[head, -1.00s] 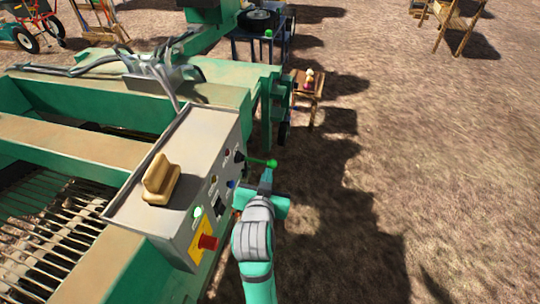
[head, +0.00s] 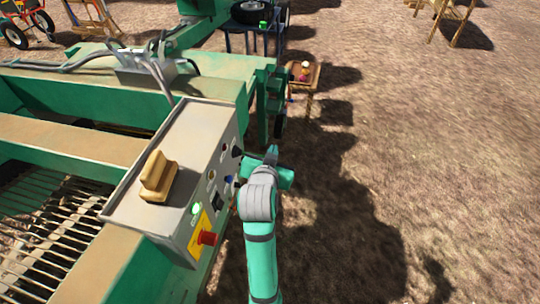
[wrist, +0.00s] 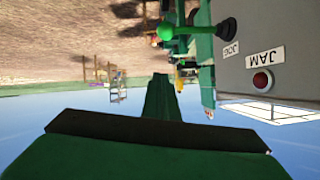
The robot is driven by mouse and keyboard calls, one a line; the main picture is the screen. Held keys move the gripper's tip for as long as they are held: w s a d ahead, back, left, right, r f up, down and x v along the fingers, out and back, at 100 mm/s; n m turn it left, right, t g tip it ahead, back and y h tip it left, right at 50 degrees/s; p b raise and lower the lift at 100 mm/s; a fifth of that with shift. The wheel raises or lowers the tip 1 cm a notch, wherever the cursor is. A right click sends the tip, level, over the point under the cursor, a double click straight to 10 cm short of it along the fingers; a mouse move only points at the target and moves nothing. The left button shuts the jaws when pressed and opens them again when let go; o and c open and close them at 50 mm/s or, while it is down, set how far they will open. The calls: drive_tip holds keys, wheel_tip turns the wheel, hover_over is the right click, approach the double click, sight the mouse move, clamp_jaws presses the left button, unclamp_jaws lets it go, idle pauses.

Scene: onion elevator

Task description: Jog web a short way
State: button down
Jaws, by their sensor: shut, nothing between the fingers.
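The grey control box (head: 175,170) stands on the green machine, with a row of buttons and knobs on its right face. The jog lever is a green ball (wrist: 166,31) on a rod from a black base (wrist: 228,28), beside a JOG label (wrist: 231,48) in the wrist view. In the head view its base (head: 237,152) shows, but the ball is hidden by my gripper (head: 271,153). My gripper, also in the wrist view (wrist: 160,82), is shut and empty, close to the lever. I cannot tell whether they touch.
A red stop button (head: 207,238) on a yellow plate and a lit green button (head: 196,209) are low on the panel. A red lamp (wrist: 262,81) sits by the JAM label. A small wooden table (head: 303,74) stands beyond. Bare ground lies open to the right.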

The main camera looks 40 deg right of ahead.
drive_tip(key=w+d+f, duration=0.2)
drive_tip(key=w+f, duration=0.1)
drive_tip(key=f, duration=0.3)
drive_tip(key=shift+w+d+f, duration=0.15)
drive_tip(key=shift+w+d, duration=0.05)
drive_tip(key=shift+w, duration=0.15)
